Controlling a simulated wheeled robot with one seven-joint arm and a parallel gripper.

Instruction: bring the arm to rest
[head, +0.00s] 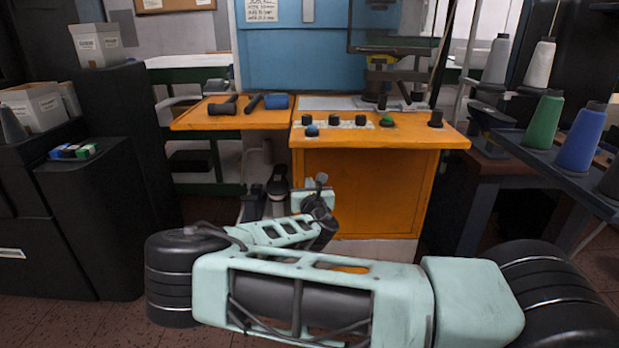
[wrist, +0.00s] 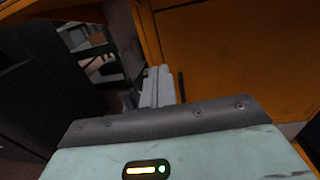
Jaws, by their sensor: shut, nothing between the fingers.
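My arm (head: 310,285) is folded low across the front of the head view, its pale green links lying in front of the orange workbench. The far end of the arm is near the bench's front, below its top. My gripper (wrist: 158,72) shows in the wrist view as two pale fingers side by side beyond the pale green housing. It is shut and empty. It points toward the dark gap beside the orange cabinet and touches nothing that I can see.
A black cabinet (head: 92,215) is on the left. A dark shelf (head: 510,143) with thread cones, including a blue cone (head: 581,138), is on the right. Floor shows at lower left.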

